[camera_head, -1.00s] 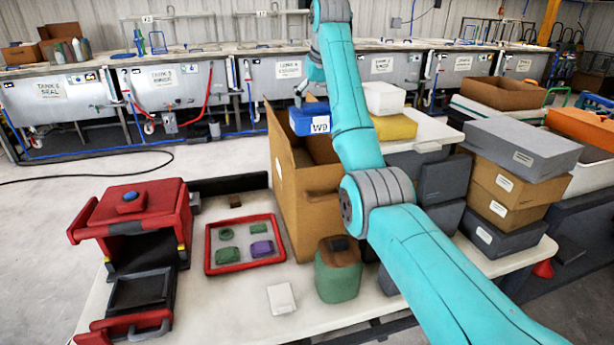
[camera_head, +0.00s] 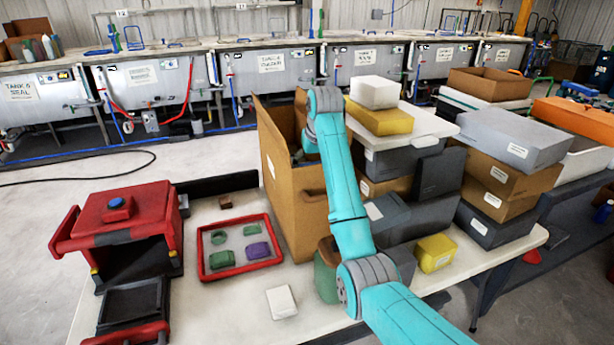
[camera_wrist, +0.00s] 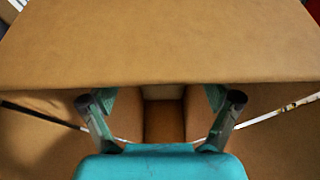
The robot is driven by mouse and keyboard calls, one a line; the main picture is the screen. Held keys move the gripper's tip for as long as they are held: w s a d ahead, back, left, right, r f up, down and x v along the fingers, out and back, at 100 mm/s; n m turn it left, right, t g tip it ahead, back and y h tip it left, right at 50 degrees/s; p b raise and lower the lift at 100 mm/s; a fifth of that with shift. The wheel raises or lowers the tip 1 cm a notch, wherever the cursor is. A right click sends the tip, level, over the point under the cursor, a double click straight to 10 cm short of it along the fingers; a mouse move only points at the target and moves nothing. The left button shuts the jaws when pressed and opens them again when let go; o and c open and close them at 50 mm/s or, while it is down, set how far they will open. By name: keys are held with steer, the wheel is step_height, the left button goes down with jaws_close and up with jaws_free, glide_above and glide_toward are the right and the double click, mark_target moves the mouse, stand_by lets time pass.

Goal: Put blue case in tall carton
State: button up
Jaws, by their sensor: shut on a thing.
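The tall carton (camera_head: 289,213) stands open-topped on the white table, left of my arm. My gripper (camera_head: 302,157) reaches down into its opening, and its lower part is hidden by the carton walls. In the wrist view a wide brown carton panel (camera_wrist: 160,45) covers the fingertips, and only the finger links of my gripper (camera_wrist: 163,105) show above my teal palm. The blue case is hidden now. It was in my gripper over the carton a second ago, and my gripper is taken as still shut on it inside.
A red tray (camera_head: 270,260) with small green and purple pieces and a red machine (camera_head: 118,215) stand left of the carton. Stacked grey cases (camera_head: 405,160), a yellow box (camera_head: 435,252) and brown boxes (camera_head: 512,180) crowd the right. A green canister (camera_head: 326,278) stands close in front.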

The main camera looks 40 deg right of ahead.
steer(key=shift+f, duration=2.3)
steer(key=o, duration=1.3)
steer(key=shift+f, duration=0.1)
steer(key=shift+o, duration=0.2)
